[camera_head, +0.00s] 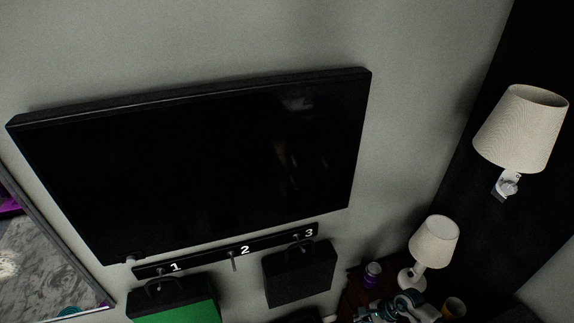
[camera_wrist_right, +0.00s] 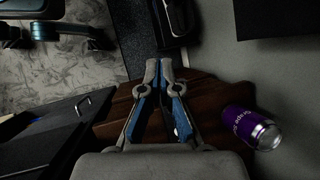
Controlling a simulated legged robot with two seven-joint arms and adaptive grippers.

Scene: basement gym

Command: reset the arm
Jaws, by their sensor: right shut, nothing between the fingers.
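My right gripper (camera_wrist_right: 158,69) points away from the camera in the right wrist view. Its grey and blue fingers are closed together at the tips, with nothing between them. It is over a dark brown wooden surface (camera_wrist_right: 205,92), left of a purple can (camera_wrist_right: 247,127). In the head view, blue and grey parts that look like my right arm show at the bottom edge, below a small table lamp (camera_head: 434,242). My left gripper is not in either view.
A wall television (camera_head: 200,160) hangs above a hook rack (camera_head: 215,254) numbered 1 to 3. Bags hang at hook 1 (camera_head: 168,292) and hook 3 (camera_head: 299,275); hook 2 is empty.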

